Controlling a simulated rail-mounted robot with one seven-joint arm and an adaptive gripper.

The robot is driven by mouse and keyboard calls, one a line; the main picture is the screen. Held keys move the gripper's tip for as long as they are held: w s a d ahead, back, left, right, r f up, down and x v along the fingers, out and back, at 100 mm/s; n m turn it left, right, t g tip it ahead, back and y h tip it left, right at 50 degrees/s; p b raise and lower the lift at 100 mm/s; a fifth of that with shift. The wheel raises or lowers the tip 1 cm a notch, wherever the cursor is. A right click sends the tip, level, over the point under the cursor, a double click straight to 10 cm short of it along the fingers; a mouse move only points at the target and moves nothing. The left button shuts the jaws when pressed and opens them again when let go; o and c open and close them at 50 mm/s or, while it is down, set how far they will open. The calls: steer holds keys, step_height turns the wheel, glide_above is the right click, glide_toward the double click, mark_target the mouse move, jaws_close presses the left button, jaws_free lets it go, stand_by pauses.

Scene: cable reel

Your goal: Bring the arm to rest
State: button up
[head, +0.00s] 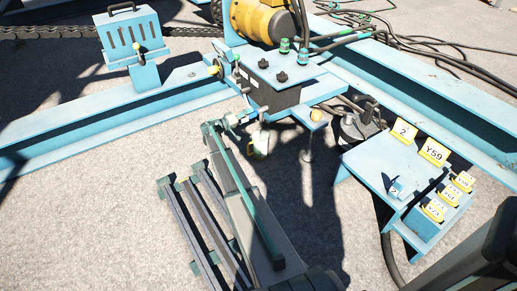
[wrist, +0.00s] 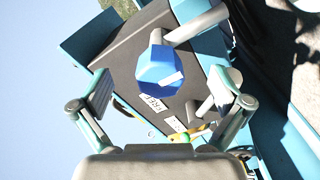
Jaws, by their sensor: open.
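My gripper (wrist: 160,92) is open in the wrist view, its two fingers spread wide on the left and right. A blue knob (wrist: 158,68) on a grey rod shows between and beyond the fingers. Neither finger appears to touch it. Behind the knob is a dark control box (wrist: 125,60) with small white labels. In the head view the control box (head: 262,92) stands at the upper middle. My arm reaches up from the bottom toward the front of the box. The gripper's fingers are too small to make out there.
A yellow motor (head: 262,20) sits behind the box. Blue beams (head: 100,120) run left and right. A blue stand (head: 362,165) with yellow tags is at the right. A slatted rack (head: 195,225) lies left of my arm. Black cables (head: 440,50) lie at the upper right.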

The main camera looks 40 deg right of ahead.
steer(key=shift+s+d, duration=0.1)
steer(key=shift+d, duration=0.6)
